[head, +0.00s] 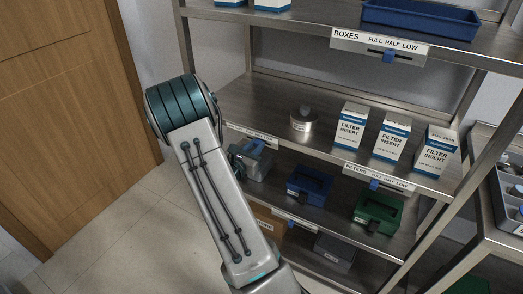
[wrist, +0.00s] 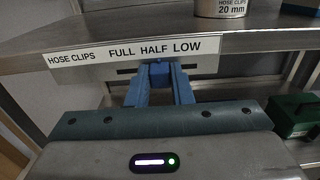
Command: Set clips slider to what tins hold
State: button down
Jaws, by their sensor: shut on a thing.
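The hose clips label strip (wrist: 138,50) on the shelf edge reads FULL, HALF, LOW in the wrist view. The blue clips slider (wrist: 159,67) sits in the slot below, under HALF. My gripper (wrist: 158,78) is shut on it, one blue finger on each side. In the head view my arm hides part of the strip (head: 255,134). One hose clips tin (head: 302,121) stands on the shelf behind it, with a small grey thing at its top; its contents cannot be made out. The wrist view shows the tin's lower part (wrist: 220,8), marked 20 mm.
Several white filter boxes (head: 349,125) stand right of the tin, above a filters strip (head: 377,179). A boxes strip (head: 379,48) and blue tray (head: 420,18) are above. Blue (head: 309,185) and green (head: 378,212) bins sit below. Open floor (head: 110,215) lies left.

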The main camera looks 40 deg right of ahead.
jog(key=shift+w+a, duration=0.15)
jog(key=shift+w, duration=0.1)
jog(key=c, duration=1.3)
grip_release()
jog(key=shift+s, duration=0.1)
jog(key=v, duration=1.3)
jog(key=shift+s+a+b, duration=0.2)
jog(key=shift+a+b, duration=0.15)
jog(key=shift+b, duration=0.05)
